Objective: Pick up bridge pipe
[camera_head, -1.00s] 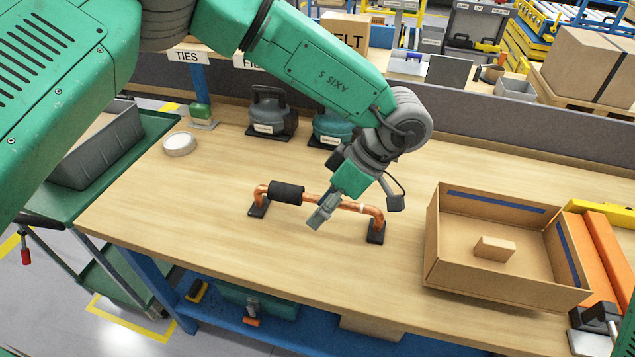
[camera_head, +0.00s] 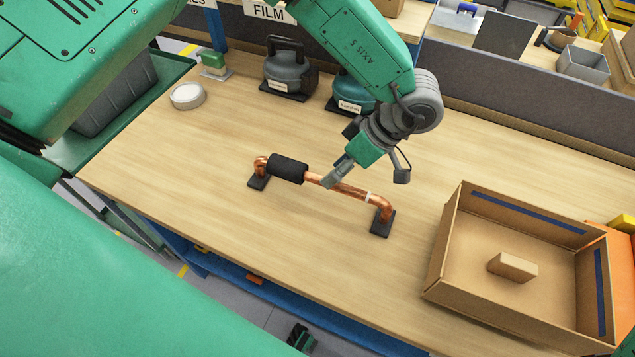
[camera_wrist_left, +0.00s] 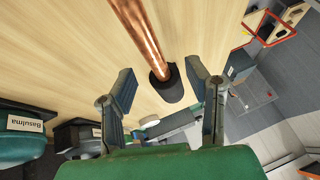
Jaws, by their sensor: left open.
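The bridge pipe (camera_head: 350,190) is a copper pipe with bent ends and a black sleeve, standing on two small dark feet on the wooden table. My left gripper (camera_head: 334,179) is at the pipe's middle, just right of the sleeve, tilted down toward it. In the left wrist view, the open fingers (camera_wrist_left: 162,80) stand apart on either side of the pipe's line. My right gripper is not seen.
An open cardboard box (camera_head: 470,260) with a small carton (camera_head: 512,267) inside stands to the right. The table in front of the pipe is clear.

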